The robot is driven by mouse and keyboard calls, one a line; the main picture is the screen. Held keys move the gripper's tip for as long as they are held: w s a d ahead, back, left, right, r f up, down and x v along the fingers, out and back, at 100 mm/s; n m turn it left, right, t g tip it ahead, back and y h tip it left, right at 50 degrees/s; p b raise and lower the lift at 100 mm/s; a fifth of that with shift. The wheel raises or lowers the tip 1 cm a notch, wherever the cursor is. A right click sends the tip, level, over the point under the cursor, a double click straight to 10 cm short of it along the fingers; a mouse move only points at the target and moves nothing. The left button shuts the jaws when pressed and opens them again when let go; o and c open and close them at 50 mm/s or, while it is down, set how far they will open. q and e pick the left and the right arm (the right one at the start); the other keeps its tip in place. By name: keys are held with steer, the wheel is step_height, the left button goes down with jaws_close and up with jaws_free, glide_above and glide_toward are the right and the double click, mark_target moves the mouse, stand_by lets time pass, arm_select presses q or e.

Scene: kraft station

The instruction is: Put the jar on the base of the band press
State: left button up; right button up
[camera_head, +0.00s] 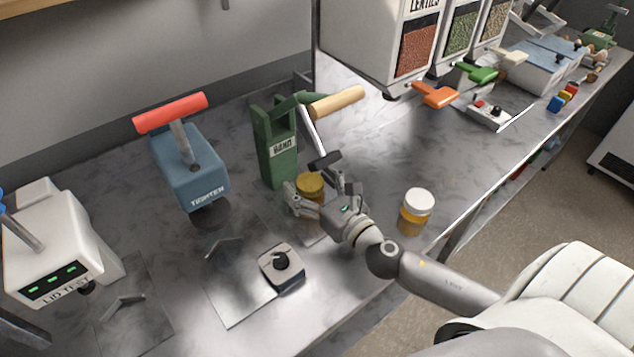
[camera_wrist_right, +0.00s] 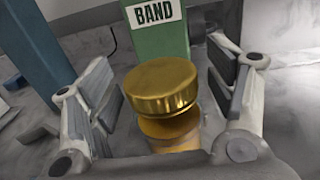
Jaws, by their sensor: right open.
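A jar with a gold lid (camera_head: 311,184) stands upright in front of the green band press (camera_head: 276,150), close to its foot. In the right wrist view the gold lid (camera_wrist_right: 160,85) is in the middle, with the press and its BAND label (camera_wrist_right: 155,12) right behind. My right gripper (camera_head: 320,192) is around the jar, its fingers apart on either side with gaps to the lid. The jar's lower part and the press base are mostly hidden by my gripper, so I cannot tell whether the jar rests on the base. My left gripper is out of view.
A white-lidded jar (camera_head: 416,210) stands right of my right gripper. A blue TIGHTEN press (camera_head: 188,175) and a white LID TEST machine (camera_head: 60,250) are to the left. A small dial box (camera_head: 281,266) sits in front. Dispensers (camera_head: 395,45) are behind, right.

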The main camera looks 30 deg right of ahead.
steer(key=s+b, duration=0.1)
steer(key=s, duration=0.2)
steer(key=s+d+b, duration=0.1)
steer(key=s, duration=0.2)
steer(key=s+b, duration=0.2)
steer(key=s, duration=0.1)
steer(key=shift+s+d+f, duration=0.2)
steer(key=shift+s, duration=0.2)
steer(key=shift+s+d+r+b, duration=0.1)
steer(key=shift+s+b, duration=0.15)
steer(key=shift+s, duration=0.3)
steer(key=shift+s+d+r+b, duration=0.1)
steer(key=shift+s+b, duration=0.1)
steer(key=shift+s, duration=0.3)
